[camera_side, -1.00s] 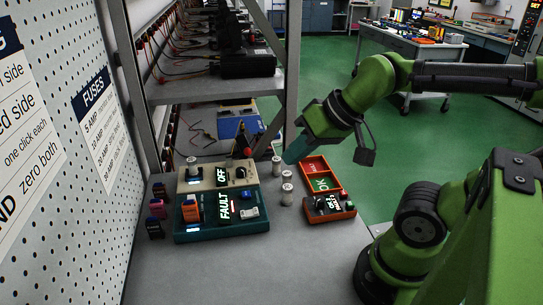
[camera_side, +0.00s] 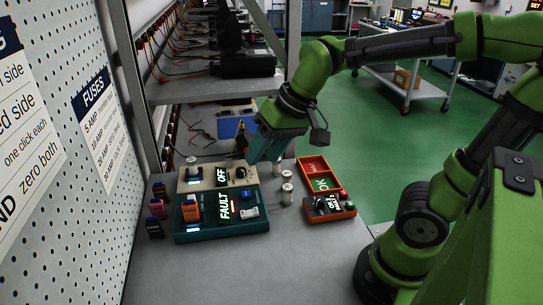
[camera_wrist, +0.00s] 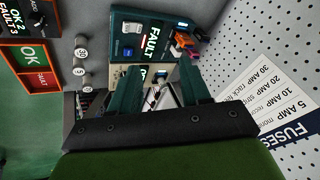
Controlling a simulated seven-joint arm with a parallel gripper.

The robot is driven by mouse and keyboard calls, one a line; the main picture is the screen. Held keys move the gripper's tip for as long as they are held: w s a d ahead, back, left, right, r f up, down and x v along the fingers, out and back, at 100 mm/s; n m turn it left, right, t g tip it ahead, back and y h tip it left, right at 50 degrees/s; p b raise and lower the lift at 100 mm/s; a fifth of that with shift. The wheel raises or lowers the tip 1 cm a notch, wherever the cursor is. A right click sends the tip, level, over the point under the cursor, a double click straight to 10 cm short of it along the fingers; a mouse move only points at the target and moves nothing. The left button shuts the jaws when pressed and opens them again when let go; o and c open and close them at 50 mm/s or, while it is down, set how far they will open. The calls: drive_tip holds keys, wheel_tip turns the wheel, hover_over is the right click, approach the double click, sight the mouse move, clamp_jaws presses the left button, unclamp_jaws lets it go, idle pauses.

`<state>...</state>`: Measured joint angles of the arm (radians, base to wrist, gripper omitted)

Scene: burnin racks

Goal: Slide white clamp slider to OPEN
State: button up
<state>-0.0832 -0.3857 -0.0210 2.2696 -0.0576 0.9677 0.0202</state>
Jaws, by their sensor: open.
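A teal box (camera_side: 188,236) with a lit FAULT display stands on the bench. A small white piece (camera_side: 249,211) sits at its right front and looks like the clamp slider. Its lettering is too small to read. In the wrist view the white piece (camera_wrist: 132,27) is near the top, beyond my fingers. My gripper (camera_side: 254,160) hangs above the back right of the cream box (camera_side: 205,184), which shows OFF. In the wrist view my gripper (camera_wrist: 161,72) has its two teal fingers spread with nothing held between them. The white piece is clear of both fingers.
Metal fuse cylinders (camera_side: 287,194) stand right of the boxes. A red tray (camera_side: 313,165) and an orange tester (camera_side: 328,209) are further right. Coloured fuses (camera_side: 157,209) stand left, near the pegboard (camera_side: 65,215). The bench front is clear.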

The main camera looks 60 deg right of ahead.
drive_tip(key=w+a+f+m+g, duration=0.1)
drive_tip(key=w+a+g, duration=0.15)
drive_tip(key=w, duration=0.75)
drive_tip(key=m+g+h, duration=0.2)
drive_tip(key=m+g, duration=0.1)
drive_tip(key=m, duration=0.1)
approach(191, 197)
drive_tip(key=shift+t, duration=0.25)
drive_tip(key=f, duration=1)
drive_tip(key=shift+s+f, duration=0.2)
drive_tip(key=shift+f, duration=0.05)
